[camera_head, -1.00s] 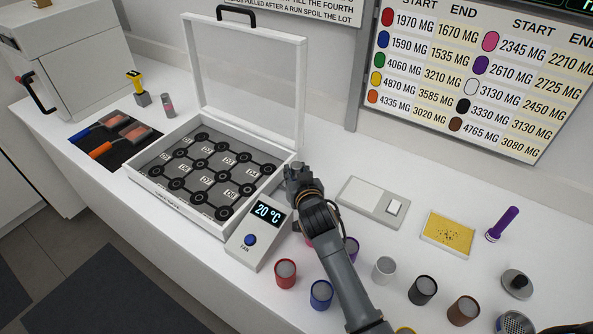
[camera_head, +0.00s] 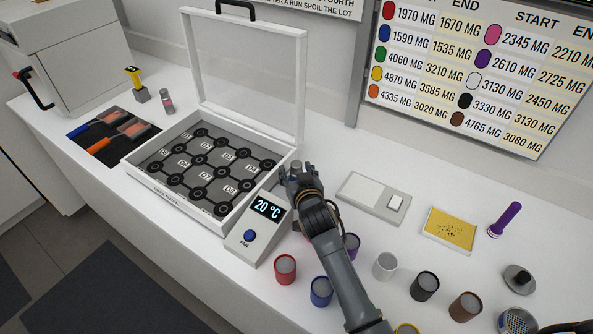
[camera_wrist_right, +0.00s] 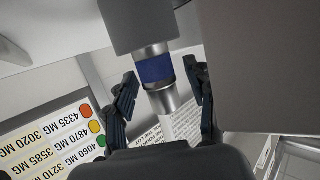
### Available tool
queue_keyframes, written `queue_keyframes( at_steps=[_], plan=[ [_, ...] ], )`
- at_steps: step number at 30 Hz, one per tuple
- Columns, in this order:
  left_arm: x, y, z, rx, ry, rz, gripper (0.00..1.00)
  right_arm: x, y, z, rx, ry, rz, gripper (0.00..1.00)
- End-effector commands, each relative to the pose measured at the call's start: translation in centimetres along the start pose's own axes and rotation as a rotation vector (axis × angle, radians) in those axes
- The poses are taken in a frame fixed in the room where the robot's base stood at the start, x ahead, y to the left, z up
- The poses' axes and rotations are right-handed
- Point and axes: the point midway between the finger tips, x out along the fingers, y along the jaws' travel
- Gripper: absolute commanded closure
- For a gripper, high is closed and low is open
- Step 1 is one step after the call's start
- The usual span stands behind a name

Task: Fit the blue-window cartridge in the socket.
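The blue-window cartridge (camera_wrist_right: 155,69) is a metal cylinder with a dark blue band. It shows in the right wrist view, which is upside down, between my right fingers. One end meets a grey block (camera_wrist_right: 138,22), apparently the socket; how deep it sits I cannot tell. In the head view the socket is hidden. My left gripper is not in view.
An open-lidded white case (camera_head: 188,217) stands left of the gripper. Jars, including red (camera_head: 285,270) and blue (camera_head: 321,291), stand in front and right. A scale (camera_head: 365,192) and yellow tray (camera_head: 440,232) lie to the right. A pink-banded cylinder (camera_head: 167,103) stands far left.

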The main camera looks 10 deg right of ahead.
Motion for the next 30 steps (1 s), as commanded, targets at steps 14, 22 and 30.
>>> queue_keyframes(
  at_steps=[14,22,30],
  plan=[
    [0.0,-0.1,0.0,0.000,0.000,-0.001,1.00,-1.3,0.0,-4.5,0.001,0.006,-0.001,0.45],
    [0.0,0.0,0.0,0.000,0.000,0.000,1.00,-2.6,0.0,-8.6,0.001,0.003,0.000,0.45],
    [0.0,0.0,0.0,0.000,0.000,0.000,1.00,-2.9,-0.1,-9.6,0.000,-0.001,0.000,0.45]
  ],
)
